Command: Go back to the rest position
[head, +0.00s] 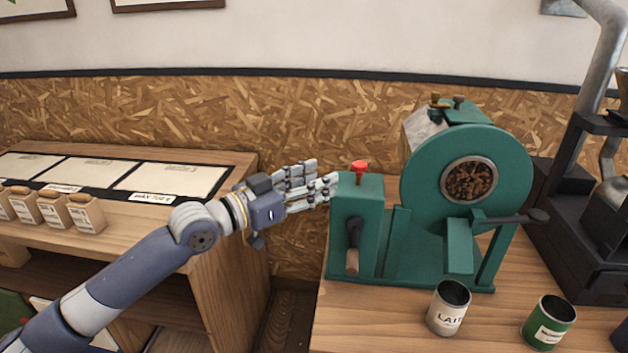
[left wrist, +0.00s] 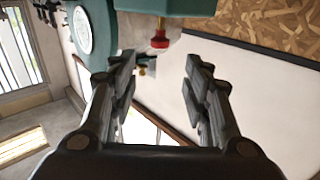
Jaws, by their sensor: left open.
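My left gripper (head: 318,180) reaches in from the left in the head view, its fingers pointing at the green roaster (head: 412,245). The fingertips are beside the red knob (head: 359,167) on top of the roaster's left block; whether they touch the block cannot be told. In the left wrist view, the gripper (left wrist: 160,70) has its two fingers apart with nothing between them. The red knob shows there too (left wrist: 160,39), beyond the fingertips, beneath the green body as pictured. My right gripper is in neither view.
A LATE-labelled cup (head: 447,311) and a green can (head: 547,326) stand before the roaster on the wooden counter. A dark machine (head: 585,235) stands at right. At left, a wooden table (head: 150,215) carries small bags (head: 87,214) and pale trays. A gap separates table and counter.

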